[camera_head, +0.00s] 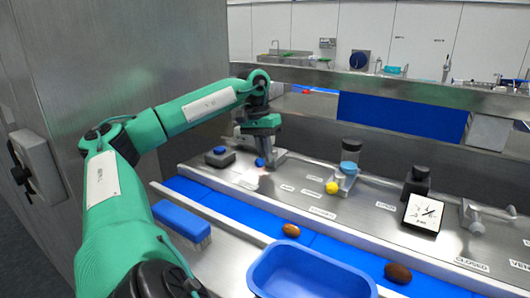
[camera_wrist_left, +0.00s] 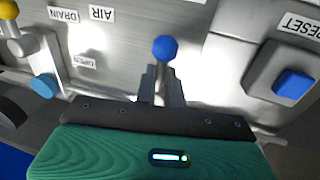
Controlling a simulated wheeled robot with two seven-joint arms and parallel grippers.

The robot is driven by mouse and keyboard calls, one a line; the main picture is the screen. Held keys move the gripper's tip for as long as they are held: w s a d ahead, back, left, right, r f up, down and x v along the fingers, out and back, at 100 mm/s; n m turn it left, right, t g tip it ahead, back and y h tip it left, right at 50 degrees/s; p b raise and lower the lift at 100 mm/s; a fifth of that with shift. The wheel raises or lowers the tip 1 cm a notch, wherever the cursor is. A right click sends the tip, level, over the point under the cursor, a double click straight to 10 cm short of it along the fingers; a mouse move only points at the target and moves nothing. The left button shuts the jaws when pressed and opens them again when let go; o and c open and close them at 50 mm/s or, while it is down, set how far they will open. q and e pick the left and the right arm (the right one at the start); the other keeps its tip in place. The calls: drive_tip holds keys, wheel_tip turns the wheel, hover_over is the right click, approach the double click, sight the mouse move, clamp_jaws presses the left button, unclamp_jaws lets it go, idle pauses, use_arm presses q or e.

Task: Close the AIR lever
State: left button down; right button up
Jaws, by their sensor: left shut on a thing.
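The AIR lever shows as a blue ball knob (camera_wrist_left: 165,48) in the left wrist view, near the upside-down AIR label (camera_wrist_left: 102,14); the knob also shows in the head view (camera_head: 260,162). My left gripper (camera_head: 267,158) reaches down at it from the left arm. Its two grey fingers (camera_wrist_left: 162,82) are close together, shut on the lever just beneath the knob. Most of the lever's stem is hidden between the fingers. An OPEN label (camera_wrist_left: 84,62) lies left of the fingers in the wrist view. My right gripper is in neither view.
A RESET box with a blue button (camera_wrist_left: 293,85) stands beside the lever. A blue tray (camera_head: 310,270), brush (camera_head: 182,220) and brown dates (camera_head: 398,273) lie in front.

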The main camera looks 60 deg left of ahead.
use_arm(q)
drive_tip(key=c, duration=1.5)
unclamp_jaws()
drive_tip(key=shift+a, duration=0.1)
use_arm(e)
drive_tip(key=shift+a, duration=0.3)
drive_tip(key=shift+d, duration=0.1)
